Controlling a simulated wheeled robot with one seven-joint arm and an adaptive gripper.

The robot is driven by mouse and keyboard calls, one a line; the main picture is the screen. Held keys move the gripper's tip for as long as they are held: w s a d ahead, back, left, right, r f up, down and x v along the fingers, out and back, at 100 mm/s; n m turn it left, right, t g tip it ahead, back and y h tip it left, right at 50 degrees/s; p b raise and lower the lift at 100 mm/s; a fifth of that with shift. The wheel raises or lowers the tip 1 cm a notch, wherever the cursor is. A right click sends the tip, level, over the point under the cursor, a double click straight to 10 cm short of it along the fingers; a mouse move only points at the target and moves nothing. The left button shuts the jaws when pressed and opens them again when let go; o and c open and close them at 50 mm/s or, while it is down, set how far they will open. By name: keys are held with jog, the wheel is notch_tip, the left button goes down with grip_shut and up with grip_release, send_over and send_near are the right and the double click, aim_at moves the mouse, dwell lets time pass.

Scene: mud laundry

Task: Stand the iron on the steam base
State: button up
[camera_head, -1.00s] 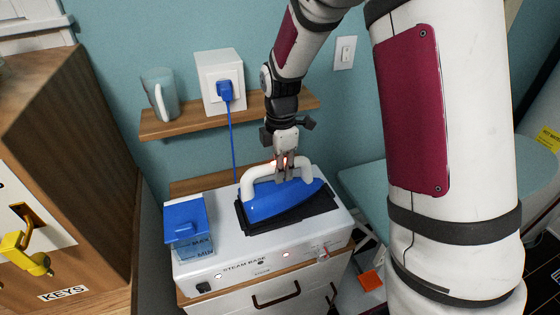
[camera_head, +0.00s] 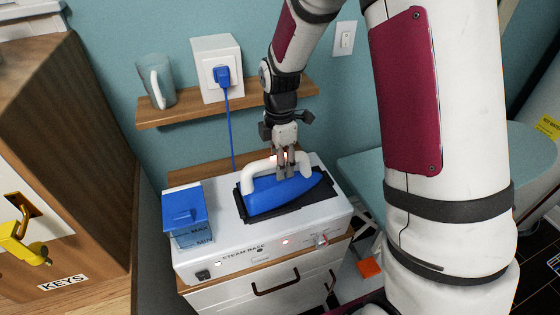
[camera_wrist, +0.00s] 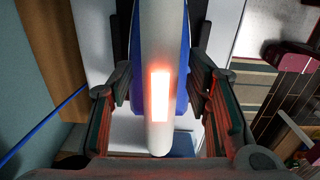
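The blue iron (camera_head: 284,193) with a white arched handle (camera_head: 262,167) lies flat on the dark rest pad (camera_head: 304,208) on top of the white steam base (camera_head: 232,240). Its pointed nose faces right. My gripper (camera_head: 285,176) reaches down from above at the handle. In the wrist view, the white handle (camera_wrist: 158,130) runs between my two fingers, with a visible gap on each side. My gripper (camera_wrist: 160,85) looks open around the handle. A red glow shows on the handle. The fingertips' far ends are hard to make out.
A blue-lidded water tank (camera_head: 184,210) stands on the base's left end. Behind, a wooden shelf (camera_head: 185,112) holds a mug (camera_head: 157,86). A blue cord (camera_head: 230,130) hangs from the wall plug. A wooden key cabinet (camera_head: 75,150) stands left.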

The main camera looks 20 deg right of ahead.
jog(key=shift+s+f, duration=0.1)
jog(key=shift+f, duration=0.05)
notch_tip(320, 180, up, 12)
jog(key=shift+f, duration=0.1)
notch_tip(320, 180, up, 7)
jog(key=p, duration=0.2)
jog(key=shift+r, duration=0.2)
dwell(0.6)
jog(key=s+r+m+t, duration=0.3)
jog(key=s+r+m, duration=0.45)
jog(key=s, duration=0.25)
jog(key=s+f+m+t+b, duration=0.2)
jog(key=s+m, duration=0.9)
jog(key=s, duration=0.1)
jog(key=shift+s+f+t, duration=0.2)
jog(key=shift+s+t, duration=0.05)
jog(key=shift+t, duration=0.05)
dwell(0.9)
